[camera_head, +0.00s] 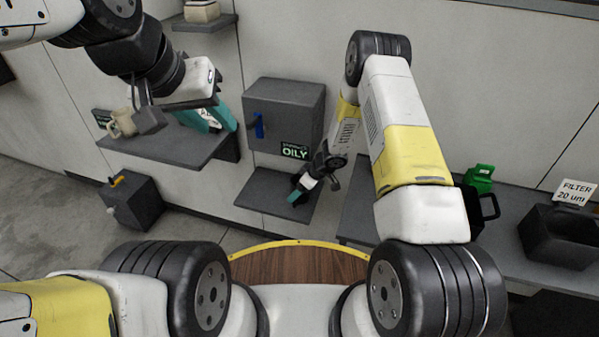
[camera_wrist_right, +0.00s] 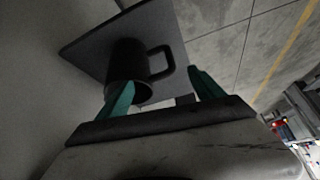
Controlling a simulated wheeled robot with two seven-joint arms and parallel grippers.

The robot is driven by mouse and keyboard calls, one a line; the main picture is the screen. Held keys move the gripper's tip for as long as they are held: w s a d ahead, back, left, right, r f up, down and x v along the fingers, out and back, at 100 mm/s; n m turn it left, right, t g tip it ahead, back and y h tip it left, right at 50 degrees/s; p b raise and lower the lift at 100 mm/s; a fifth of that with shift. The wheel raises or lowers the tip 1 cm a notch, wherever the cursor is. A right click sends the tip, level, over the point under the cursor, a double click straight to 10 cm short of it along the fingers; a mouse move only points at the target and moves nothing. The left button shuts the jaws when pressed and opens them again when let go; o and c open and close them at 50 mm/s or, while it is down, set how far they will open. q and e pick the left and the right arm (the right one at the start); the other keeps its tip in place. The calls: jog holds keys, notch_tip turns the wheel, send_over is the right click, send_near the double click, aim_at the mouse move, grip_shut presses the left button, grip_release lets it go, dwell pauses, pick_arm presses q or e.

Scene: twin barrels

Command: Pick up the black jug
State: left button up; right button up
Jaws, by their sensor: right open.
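In the right wrist view, a black jug (camera_wrist_right: 127,68) with a loop handle stands out against a dark grey shelf (camera_wrist_right: 85,45). My right gripper (camera_wrist_right: 160,92) is open, with one teal finger overlapping the jug's near left side and the other right of its handle. I cannot tell whether they touch. In the head view my right gripper (camera_head: 297,195) is over the small lower shelf (camera_head: 262,192), where I cannot make out the jug. My left gripper (camera_head: 212,118) appears open and empty, beside the left shelf's right end.
A beige jug (camera_head: 122,124) is on the left shelf (camera_head: 150,148). A grey cabinet (camera_head: 288,112) labelled OILY hangs above the small shelf. On the right counter are a black handled container (camera_head: 487,206), partly hidden by my arm, a green can (camera_head: 480,178) and a dark bin (camera_head: 558,238).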

aim_at(303, 198)
jog(key=x, duration=0.4)
jog(key=shift+w+f, duration=0.2)
jog(key=shift+f, duration=0.05)
jog(key=shift+c, duration=0.3)
jog(key=c, duration=1.4)
